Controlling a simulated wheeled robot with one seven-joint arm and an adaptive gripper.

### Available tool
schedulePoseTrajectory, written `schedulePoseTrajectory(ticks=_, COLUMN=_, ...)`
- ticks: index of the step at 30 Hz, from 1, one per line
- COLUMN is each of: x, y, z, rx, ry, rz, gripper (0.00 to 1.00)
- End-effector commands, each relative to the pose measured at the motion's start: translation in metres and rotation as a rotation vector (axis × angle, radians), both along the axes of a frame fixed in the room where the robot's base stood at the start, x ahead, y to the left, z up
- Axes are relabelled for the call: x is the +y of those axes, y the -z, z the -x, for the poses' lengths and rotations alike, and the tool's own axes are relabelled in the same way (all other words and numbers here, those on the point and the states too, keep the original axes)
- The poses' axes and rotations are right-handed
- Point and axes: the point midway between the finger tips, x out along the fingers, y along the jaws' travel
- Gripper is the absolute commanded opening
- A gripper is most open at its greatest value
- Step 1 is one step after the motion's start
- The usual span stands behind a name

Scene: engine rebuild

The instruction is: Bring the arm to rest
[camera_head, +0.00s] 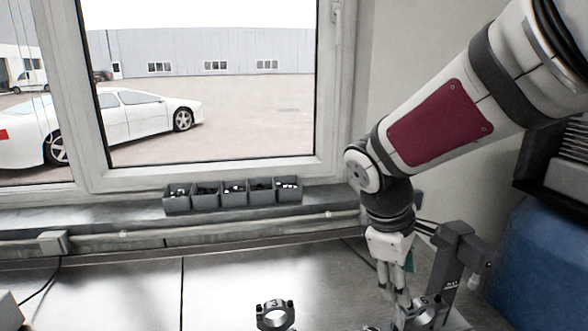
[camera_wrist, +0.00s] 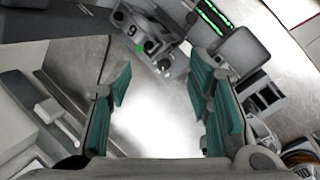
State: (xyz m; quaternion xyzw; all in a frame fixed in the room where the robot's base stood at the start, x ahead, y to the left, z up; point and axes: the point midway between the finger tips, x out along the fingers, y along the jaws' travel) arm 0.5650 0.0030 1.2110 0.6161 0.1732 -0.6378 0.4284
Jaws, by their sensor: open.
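My gripper (camera_head: 397,292) points down over the metal bench at the lower right of the head view, beside a dark grey stand. In the wrist view my gripper (camera_wrist: 162,95) is open, with its green-padded fingers wide apart. Only bright bare metal shows between them, so it holds nothing. My arm reaches in from the upper right, bent at the wrist joint. In the head view the fingertips are close to a ring-shaped metal part (camera_head: 424,312); I cannot tell whether they touch it.
The grey stand (camera_head: 458,268) rises just right of my gripper. Another ring-shaped part with bolts (camera_head: 275,316) stands on the bench (camera_head: 220,284). Several small bins (camera_head: 206,197) line the windowsill. A blue object (camera_head: 545,260) is at the right. The bench's middle left is clear.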

Motion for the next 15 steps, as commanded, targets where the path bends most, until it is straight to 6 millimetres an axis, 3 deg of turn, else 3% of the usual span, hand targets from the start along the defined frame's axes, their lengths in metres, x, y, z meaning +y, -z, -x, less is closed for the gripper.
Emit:
schedulePoseTrajectory(ticks=1, x=-0.003, y=-0.013, z=0.012, rx=-0.044, ry=0.057, rz=-0.021, gripper=0.46)
schedulePoseTrajectory(ticks=6, x=-0.010, y=-0.042, z=0.052, rx=-0.173, ry=0.257, rz=-0.123, gripper=0.46)
schedulePoseTrajectory(ticks=15, x=-0.010, y=-0.073, z=0.118, rx=-0.380, ry=0.581, rz=-0.373, gripper=0.46)
